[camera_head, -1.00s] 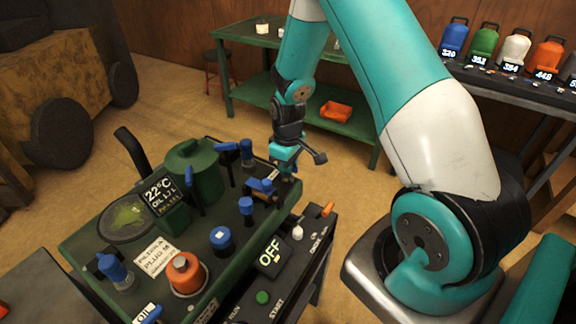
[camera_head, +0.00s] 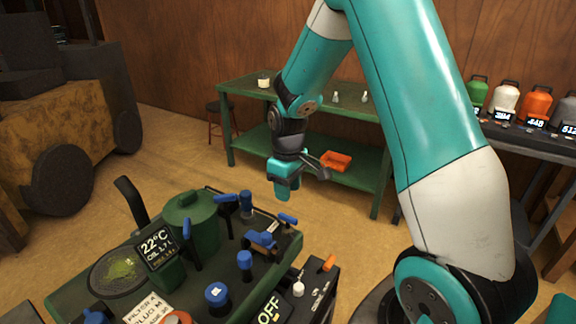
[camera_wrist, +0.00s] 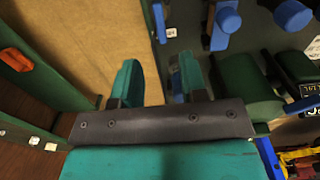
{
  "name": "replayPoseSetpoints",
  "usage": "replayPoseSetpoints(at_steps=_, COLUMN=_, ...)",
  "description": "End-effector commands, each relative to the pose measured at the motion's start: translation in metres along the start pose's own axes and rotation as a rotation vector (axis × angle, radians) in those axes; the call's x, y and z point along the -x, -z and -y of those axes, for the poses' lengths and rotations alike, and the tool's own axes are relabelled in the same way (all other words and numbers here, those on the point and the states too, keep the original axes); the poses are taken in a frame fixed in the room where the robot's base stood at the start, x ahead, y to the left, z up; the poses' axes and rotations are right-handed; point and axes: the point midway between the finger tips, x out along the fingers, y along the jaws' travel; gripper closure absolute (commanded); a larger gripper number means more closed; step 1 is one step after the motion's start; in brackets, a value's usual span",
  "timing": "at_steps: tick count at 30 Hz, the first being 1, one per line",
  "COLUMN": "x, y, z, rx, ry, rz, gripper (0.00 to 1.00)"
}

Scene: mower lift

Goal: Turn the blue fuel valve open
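A green machine deck (camera_head: 292,246) carries several blue handles and knobs; I cannot tell for sure which is the fuel valve. A small blue lever (camera_head: 288,218) sits at the deck's far right corner. A blue blocky fitting (camera_head: 262,240) is just left of it. My gripper (camera_head: 282,192) hangs above and beyond that corner, apart from the deck. In the wrist view, its two teal fingers (camera_wrist: 157,82) are spread with nothing between them. Blue handles, one of them a blue lever (camera_wrist: 228,18), show up and right of the fingers there.
A dark control box with an OFF display (camera_head: 268,310) adjoins the deck's right side. A green bench (camera_head: 240,88) with an orange tray (camera_head: 336,161) stands behind. Coloured canisters (camera_head: 536,103) line a shelf at right. Open floor lies between deck and bench.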

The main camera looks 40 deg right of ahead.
Motion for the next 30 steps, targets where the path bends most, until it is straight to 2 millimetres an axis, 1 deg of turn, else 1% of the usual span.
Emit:
replayPoseSetpoints(at_steps=1, x=0.013, y=0.001, z=-0.001, rx=0.0, ry=-0.004, rz=-0.006, gripper=0.61)
replayPoseSetpoints(at_steps=6, x=0.049, y=0.001, z=-0.001, rx=0.0, ry=-0.003, rz=-0.005, gripper=0.61)
replayPoseSetpoints(at_steps=9, x=0.062, y=0.001, z=-0.001, rx=0.0, ry=-0.002, rz=-0.003, gripper=0.61)
replayPoseSetpoints(at_steps=12, x=0.071, y=0.001, z=-0.001, rx=0.0, ry=-0.001, rz=-0.002, gripper=0.61)
replayPoseSetpoints(at_steps=16, x=0.075, y=0.0, z=0.0, rx=0.0, ry=0.0, rz=-0.001, gripper=0.61)
replayPoseSetpoints(at_steps=30, x=0.075, y=0.0, z=0.0, rx=0.0, ry=0.0, rz=0.0, gripper=0.61)
